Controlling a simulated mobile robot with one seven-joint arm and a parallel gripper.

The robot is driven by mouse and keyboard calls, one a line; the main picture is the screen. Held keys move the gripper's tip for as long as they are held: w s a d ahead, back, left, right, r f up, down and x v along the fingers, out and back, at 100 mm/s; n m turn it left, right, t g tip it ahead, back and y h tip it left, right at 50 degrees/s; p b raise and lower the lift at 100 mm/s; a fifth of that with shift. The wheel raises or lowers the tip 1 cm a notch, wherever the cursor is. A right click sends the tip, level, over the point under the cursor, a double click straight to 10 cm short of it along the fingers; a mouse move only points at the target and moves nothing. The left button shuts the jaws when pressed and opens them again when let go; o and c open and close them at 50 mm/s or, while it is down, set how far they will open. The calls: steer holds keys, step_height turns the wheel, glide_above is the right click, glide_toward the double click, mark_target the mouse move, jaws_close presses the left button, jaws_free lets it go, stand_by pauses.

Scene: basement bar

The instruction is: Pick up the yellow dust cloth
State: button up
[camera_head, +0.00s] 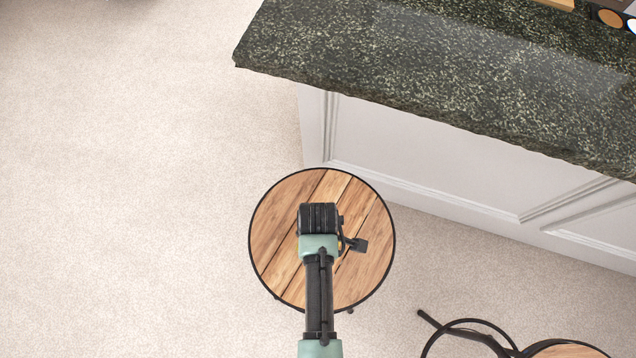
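I do not see anything that is clearly a yellow dust cloth in the head view. My gripper (355,244) is over a round wooden stool top (275,240) with a dark rim. My black and green arm reaches up to it from the bottom of the picture and covers part of the stool top. The gripper is small and dark here, and its fingers cannot be made out. Whether it holds anything is hidden.
A dark speckled stone counter (440,75) on a white panelled base (430,150) fills the upper right. A tan flat item (558,4) and a round item (610,18) lie on it. Another stool (567,350) is at bottom right. Carpet (120,180) at left is clear.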

steer(key=shift+f, duration=0.1)
steer(key=shift+c, duration=0.2)
steer(key=c, duration=1.2)
step_height(320, 180, up, 10)
